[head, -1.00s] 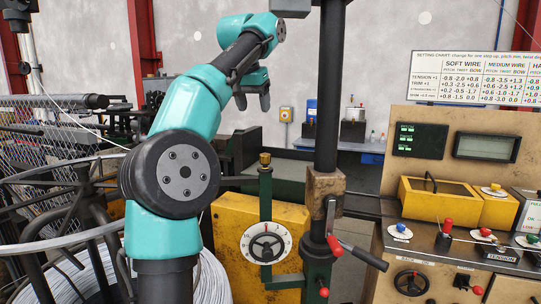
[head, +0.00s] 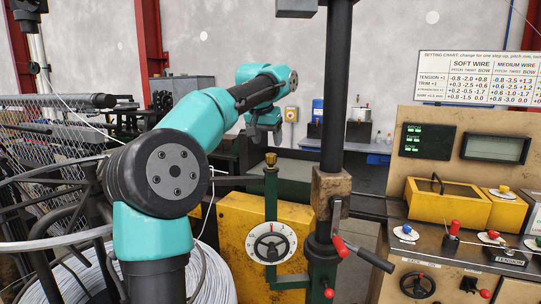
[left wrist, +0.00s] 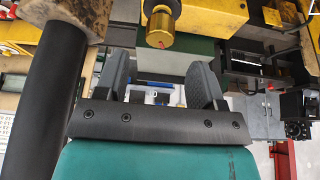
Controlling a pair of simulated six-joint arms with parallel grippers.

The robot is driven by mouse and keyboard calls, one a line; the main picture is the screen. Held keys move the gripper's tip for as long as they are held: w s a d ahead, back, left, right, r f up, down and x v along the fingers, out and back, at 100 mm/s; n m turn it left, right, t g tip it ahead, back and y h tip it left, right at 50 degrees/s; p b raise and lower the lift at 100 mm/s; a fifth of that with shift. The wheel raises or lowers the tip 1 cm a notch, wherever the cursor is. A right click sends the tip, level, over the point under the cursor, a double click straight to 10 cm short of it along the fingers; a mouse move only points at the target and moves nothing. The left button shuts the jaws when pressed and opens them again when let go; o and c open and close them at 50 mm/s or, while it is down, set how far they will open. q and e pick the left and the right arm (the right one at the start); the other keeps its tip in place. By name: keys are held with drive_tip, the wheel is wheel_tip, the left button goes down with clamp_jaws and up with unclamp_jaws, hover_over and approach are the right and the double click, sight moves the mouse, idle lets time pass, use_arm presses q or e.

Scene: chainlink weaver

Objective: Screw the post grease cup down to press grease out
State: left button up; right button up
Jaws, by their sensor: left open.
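The brass grease cup (head: 271,159) stands on top of the green post (head: 271,205), just left of the dark column. In the left wrist view the cup (left wrist: 160,30) shows as a gold cylinder with a small red mark, beyond the fingertips and roughly centred between them. My left gripper (head: 265,136) hangs just above the cup in the head view, fingers pointing down. Its two dark fingers (left wrist: 158,75) are apart, with nothing between them. It does not visibly touch the cup. My right gripper is not in view.
A white dial (head: 271,243) sits lower on the post. A control console (head: 450,215) is at right, a wire coil (head: 215,270) at lower left.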

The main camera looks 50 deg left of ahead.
sight(271, 155)
use_arm(q)
drive_tip(key=x, duration=0.6)
drive_tip(key=shift+w+f, duration=0.1)
drive_tip(key=shift+f, duration=0.05)
drive_tip(key=c, duration=0.9)
drive_tip(key=shift+m, duration=0.3)
